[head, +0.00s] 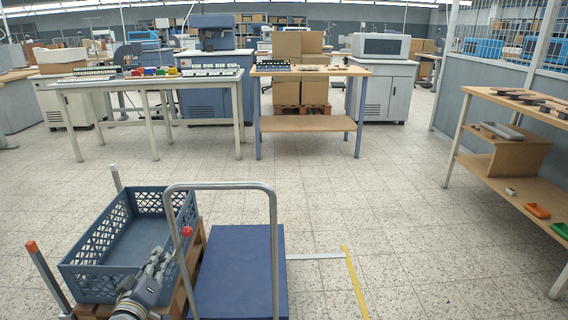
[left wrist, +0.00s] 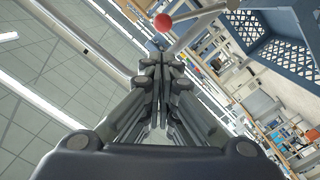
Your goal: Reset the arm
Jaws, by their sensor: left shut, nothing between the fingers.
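My left gripper (head: 160,262) shows at the bottom left of the head view, in front of the blue plastic crate (head: 95,230) and beside the metal handle of a blue platform cart (head: 240,275). In the left wrist view its fingers (left wrist: 161,62) are closed together with nothing between them. A small red ball (left wrist: 162,22) shows just beyond the fingertips there, near a metal tube. The red ball also shows in the head view (head: 187,231), by the cart handle. My right gripper is in neither view.
The crate stands on a wooden pallet (head: 200,240) with posts at its corners. Two worktables (head: 290,123) with small items stand ahead. A wooden shelf unit (head: 500,158) is at the right. The tiled floor in the middle is clear, with a yellow line (head: 355,282).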

